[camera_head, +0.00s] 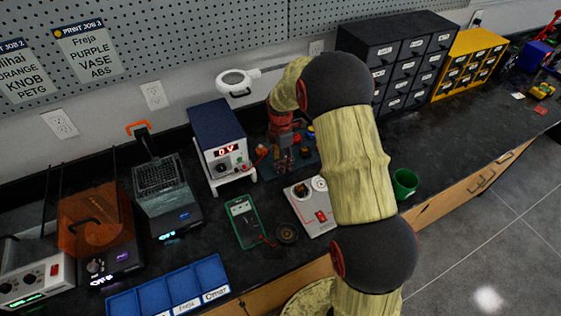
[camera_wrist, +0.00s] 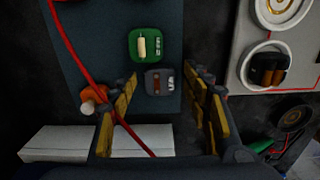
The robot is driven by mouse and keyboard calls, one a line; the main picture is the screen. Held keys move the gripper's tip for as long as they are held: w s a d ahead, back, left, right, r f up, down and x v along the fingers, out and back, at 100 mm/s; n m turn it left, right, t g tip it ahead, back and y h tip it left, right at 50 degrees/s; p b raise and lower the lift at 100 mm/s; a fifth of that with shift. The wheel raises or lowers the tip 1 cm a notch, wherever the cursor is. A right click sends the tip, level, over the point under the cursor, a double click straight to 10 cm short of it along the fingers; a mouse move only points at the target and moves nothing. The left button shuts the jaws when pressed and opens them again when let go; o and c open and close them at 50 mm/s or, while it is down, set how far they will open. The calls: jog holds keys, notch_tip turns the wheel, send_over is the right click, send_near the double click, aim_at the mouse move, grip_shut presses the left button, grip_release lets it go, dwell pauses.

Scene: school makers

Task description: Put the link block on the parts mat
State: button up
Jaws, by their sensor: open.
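My gripper (camera_wrist: 163,76) is open and points down, its yellow-and-dark fingers spread. A small grey block with a pale label (camera_wrist: 158,82) lies between the fingertips in the wrist view; I see no clear contact. The label is too small to read surely, so I cannot confirm this is the link block. It lies on a dark blue-grey mat (camera_wrist: 110,25), which looks like the parts mat. A green block with a white cylinder (camera_wrist: 144,44) lies just beyond it. In the head view my arm partly hides the mat (camera_head: 268,172) and blocks.
An orange piece with a pale knob (camera_wrist: 94,94) sits beside the left finger. A red wire (camera_wrist: 70,50) crosses the mat. A white board (camera_head: 309,208) stands to the right, a power supply (camera_head: 217,140) to the left. A green cup (camera_head: 404,184) stands near the bench edge.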

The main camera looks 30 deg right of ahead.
notch_tip(320, 180, up, 11)
jog(key=p, duration=0.3)
jog(key=s+a+r+m+t, duration=0.1)
jog(key=s+a+r+m, duration=0.4)
jog(key=r, duration=0.4)
jog(key=s+a+r+m+t, duration=0.2)
jog(key=s+r+m, duration=0.1)
jog(key=s+r, duration=0.45)
jog(key=s+a+r+m+t, duration=0.1)
jog(key=s+a+r+m, duration=0.1)
jog(key=s+m, duration=0.3)
jog(key=s+a+r+m+t, duration=0.1)
jog(key=s+m, duration=0.4)
jog(key=s, duration=0.9)
jog(key=shift+a+r+t, duration=0.3)
jog(key=shift+a+r, duration=0.55)
jog(key=shift+a, duration=0.25)
